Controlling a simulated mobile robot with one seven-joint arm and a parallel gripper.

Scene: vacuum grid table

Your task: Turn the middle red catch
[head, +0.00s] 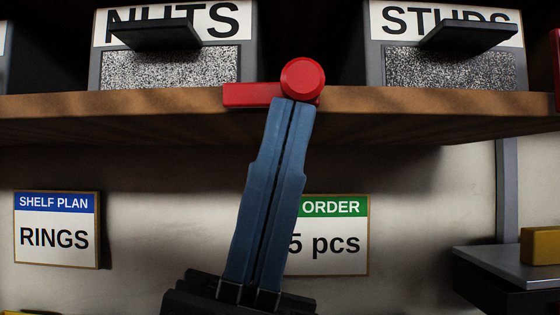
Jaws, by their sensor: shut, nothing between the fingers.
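A red catch (250,94) is on the front edge of the wooden shelf, with a round knob (302,80) at its right end and its flat arm pointing left, about level. My gripper (294,100) comes up from below with its two long blue fingers together and nothing between them. The fingertips are just under the knob and overlap its lower side in the head view. I cannot tell whether they touch it. Part of another red piece (556,70) shows at the far right edge.
Bins labelled NUTS (170,65) and STUDS (450,65) stand on the shelf (420,105), with dark handles sticking out. Below hang a RINGS sign (56,230) and a partly hidden ORDER sign (345,235). A grey ledge (500,262) with a yellow block (540,245) is at lower right.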

